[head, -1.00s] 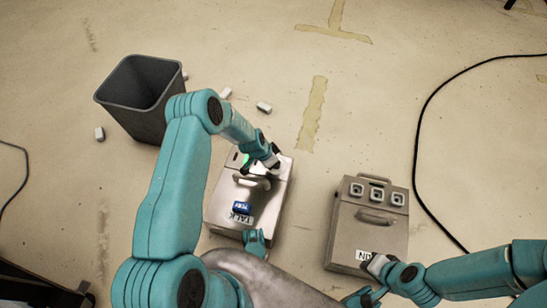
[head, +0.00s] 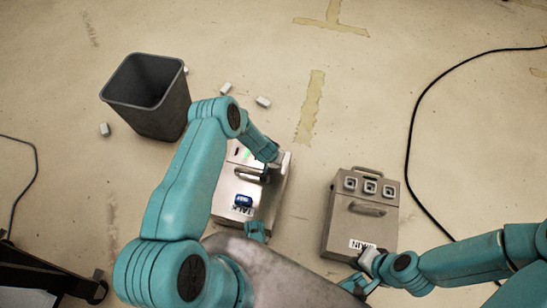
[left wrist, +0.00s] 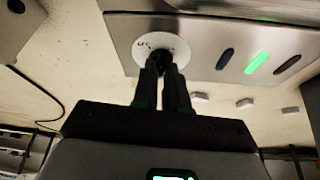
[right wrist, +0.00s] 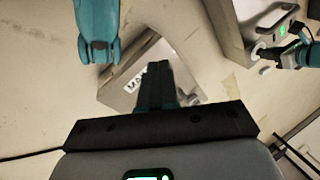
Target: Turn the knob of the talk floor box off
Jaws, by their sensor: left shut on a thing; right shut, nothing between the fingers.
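The talk floor box (head: 226,200) is a light metal case with a TALK label, partly hidden under my left arm. In the left wrist view its panel (left wrist: 213,25) carries a black knob (left wrist: 160,60) on a white round dial (left wrist: 172,45). Beside the dial are a dark blue lamp, a lit green lamp (left wrist: 258,62) and a dark reddish lamp. My left gripper (left wrist: 161,68) is shut on the knob. The knob's exact angle is hidden by the fingers. My right gripper (head: 368,262) is shut and empty at the lower edge of the MAIN box (head: 345,222).
The MAIN box has several square sockets and a handle. A grey bin (head: 150,100) stands at the upper left, with small white blocks (head: 263,102) on the floor around it. A black cable (head: 409,150) curves along the right. The floor between the two boxes is clear.

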